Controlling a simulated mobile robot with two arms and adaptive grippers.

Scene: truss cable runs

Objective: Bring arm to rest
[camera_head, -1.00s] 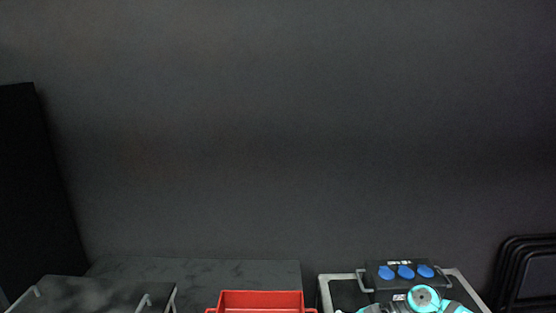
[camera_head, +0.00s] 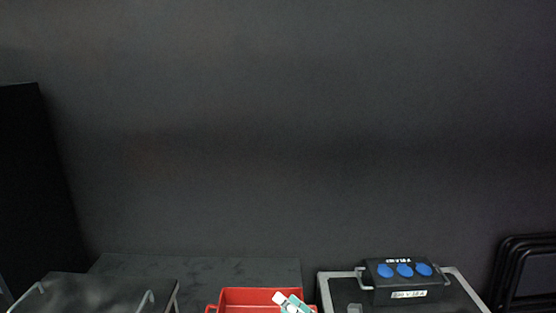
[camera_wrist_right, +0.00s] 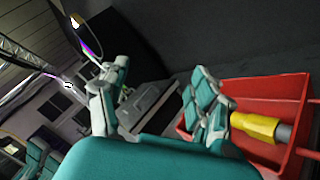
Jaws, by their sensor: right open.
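My right gripper (camera_head: 292,301) shows at the bottom edge of the head view, in front of the right part of a red bin (camera_head: 250,295). Only a small teal and white part of it is visible there. In the right wrist view its two fingers stand wide apart (camera_wrist_right: 158,95) with nothing held between them. The red bin (camera_wrist_right: 290,83) is at the right of that view, beside the right-hand finger. A yellow and grey cylindrical piece (camera_wrist_right: 255,127) lies in the bin.
A black power box (camera_head: 403,282) with several blue socket covers stands on a grey-edged case (camera_head: 462,284), right of the bin. A dark case (camera_head: 90,296) with grey handles is at the lower left. Folded black chairs (camera_head: 530,270) are at the right edge. The dark wall area above is clear.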

